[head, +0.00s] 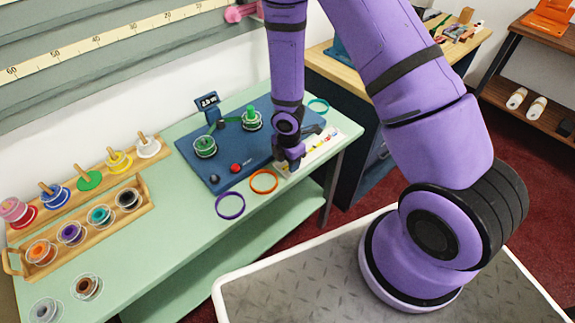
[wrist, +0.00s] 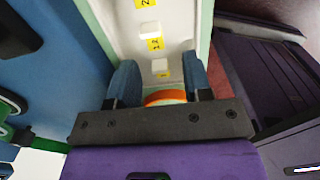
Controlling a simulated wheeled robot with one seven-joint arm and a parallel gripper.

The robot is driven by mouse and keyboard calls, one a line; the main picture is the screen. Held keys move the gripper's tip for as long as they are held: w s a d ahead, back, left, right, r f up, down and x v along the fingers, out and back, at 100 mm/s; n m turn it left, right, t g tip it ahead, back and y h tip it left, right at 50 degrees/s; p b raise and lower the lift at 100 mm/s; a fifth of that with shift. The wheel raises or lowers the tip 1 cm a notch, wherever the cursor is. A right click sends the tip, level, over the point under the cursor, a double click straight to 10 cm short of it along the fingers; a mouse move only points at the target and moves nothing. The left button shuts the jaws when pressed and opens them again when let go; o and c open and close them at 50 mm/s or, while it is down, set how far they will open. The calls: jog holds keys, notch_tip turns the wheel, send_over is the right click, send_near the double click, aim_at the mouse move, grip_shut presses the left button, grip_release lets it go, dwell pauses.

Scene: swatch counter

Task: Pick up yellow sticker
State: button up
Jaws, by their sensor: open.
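Yellow stickers with dark markings lie along a white strip (wrist: 128,22), in a column with small white blocks between them. A further one (wrist: 143,3) is cut by the top edge. Which sticker is meant I cannot tell. My gripper (wrist: 160,80) is open, its two blue fingers either side of the strip's near end, with no sticker held. In the head view my gripper (head: 287,166) is low over the near end of the strip (head: 322,143).
An orange ring (head: 264,181) and a purple ring (head: 230,206) lie on the green counter (head: 180,240) near my gripper. A blue board (head: 222,177) with green spools and a small display lies left of the strip. Wooden spool racks (head: 128,214) stand farther left.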

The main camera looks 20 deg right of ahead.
grip_shut()
jog(key=shift+r, duration=0.1)
dwell(0.4)
